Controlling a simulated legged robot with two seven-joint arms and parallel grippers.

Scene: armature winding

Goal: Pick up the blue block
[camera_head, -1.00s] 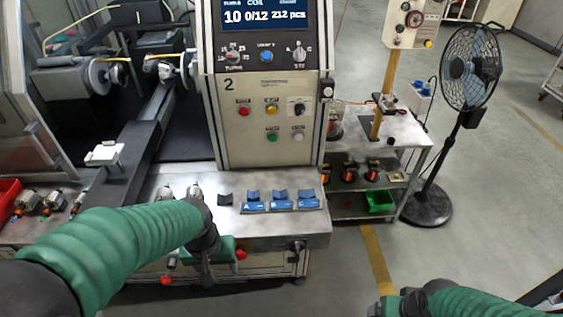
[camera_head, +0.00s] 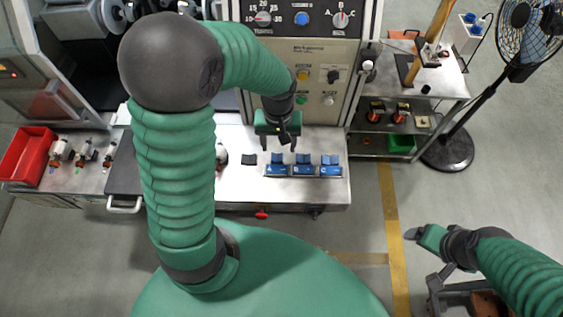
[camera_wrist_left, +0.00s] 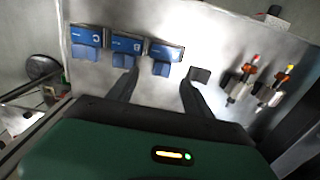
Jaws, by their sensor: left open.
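Three blue blocks stand in a row on the bench's metal top: a left one (camera_head: 277,158), a middle one (camera_head: 303,160) and a right one (camera_head: 330,160), each on a blue labelled base. My left gripper (camera_head: 279,146) is open and empty, pointing down just behind and above the left block. In the left wrist view the fingers (camera_wrist_left: 160,80) are spread, with the block marked A (camera_wrist_left: 162,68) between and beyond their tips. I cannot tell the exact height gap. My right gripper (camera_head: 414,235) is low at the right, away from the bench; its jaws are unclear.
Several motor parts (camera_head: 85,151) and a red bin (camera_head: 27,155) are farther left. The machine's control panel (camera_head: 315,75) rises behind the blocks. A shelf cart (camera_head: 440,82) and fan (camera_head: 528,30) stand right.

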